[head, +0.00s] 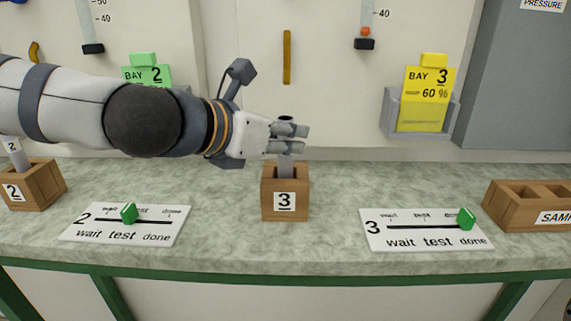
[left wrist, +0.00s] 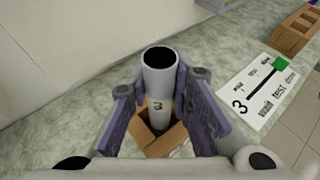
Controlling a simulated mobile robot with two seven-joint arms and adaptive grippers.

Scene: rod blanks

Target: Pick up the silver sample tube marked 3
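The silver sample tube marked 3 (left wrist: 160,84) stands upright in the wooden block labelled 3 (head: 285,205). Its dark open top shows between my fingers, and its lower part (head: 286,167) shows below them in the head view. My left gripper (head: 291,139) is around the tube from the left, above the block. In the left wrist view its two purple-padded fingers (left wrist: 162,104) stand on either side of the tube, with narrow gaps showing, so it looks open. The tube's base is hidden inside the block. My right gripper is not in view.
A slider board 3 (head: 425,230) lies to the right, its green knob near "done". Slider board 2 (head: 126,225) and a block labelled 2 (head: 33,184) with a tube are to the left. A wooden sample rack (head: 527,206) stands at the far right.

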